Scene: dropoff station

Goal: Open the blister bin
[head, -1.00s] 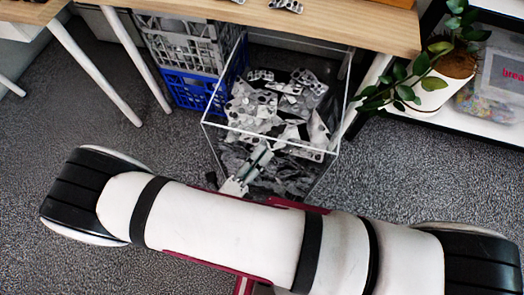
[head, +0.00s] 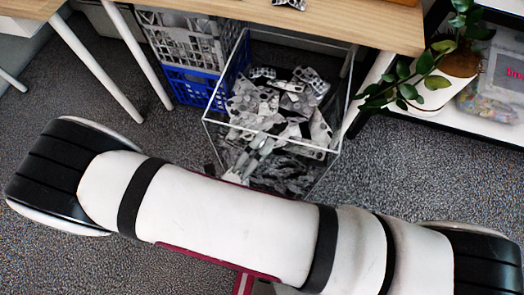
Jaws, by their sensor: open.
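The blister bin is a clear, box-shaped container (head: 318,147) with pale edges, in the upper middle of the head view. It stands on the carpet, partly under the wooden table. Many silver and white blister packs (head: 290,100) show inside through its clear walls. My gripper (head: 259,149) is small in the view, at the bin's front wall, just beyond my white arm. It is open, and its rear part is hidden by the arm. I cannot tell whether its fingers touch the bin.
A blue crate (head: 195,88) with a grey crate (head: 180,42) above it stands left of the bin. The wooden table (head: 340,22) overhangs the bin's back. A potted plant (head: 440,78) stands on a white shelf at right.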

